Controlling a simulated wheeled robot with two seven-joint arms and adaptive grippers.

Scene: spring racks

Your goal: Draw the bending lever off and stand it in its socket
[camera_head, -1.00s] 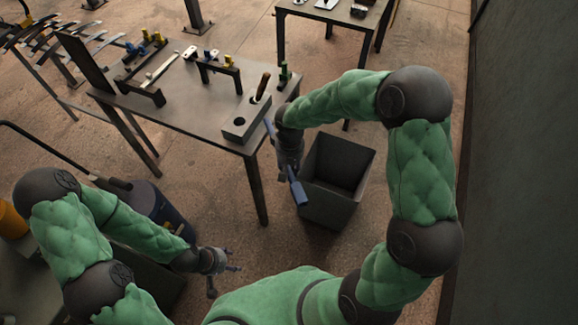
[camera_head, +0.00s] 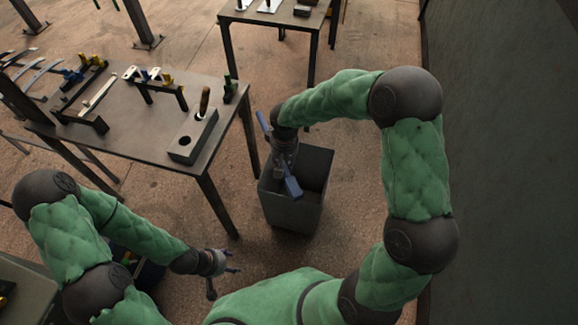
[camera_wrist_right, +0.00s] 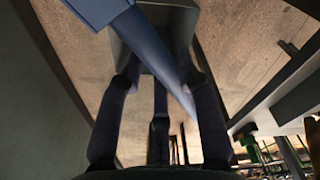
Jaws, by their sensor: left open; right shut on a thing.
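My right gripper (camera_head: 285,160) is shut on a long blue bar, which I take to be the bending lever (camera_head: 292,187). The bar sticks out on both sides of the gripper, above the grey bin. In the right wrist view the blue lever (camera_wrist_right: 152,45) runs slantwise between the dark fingers (camera_wrist_right: 160,85). A grey socket block (camera_head: 200,140) sits at the near right corner of the work table, left of the gripper. My left gripper (camera_head: 222,263) is open and empty at lower left.
The work table (camera_head: 130,135) also bears a black rack (camera_head: 160,88) with yellow and blue parts, and bars at its left. The open grey bin (camera_head: 293,212) stands under my right gripper. A second table (camera_head: 265,20) is at the back. A wall (camera_head: 500,150) is at right.

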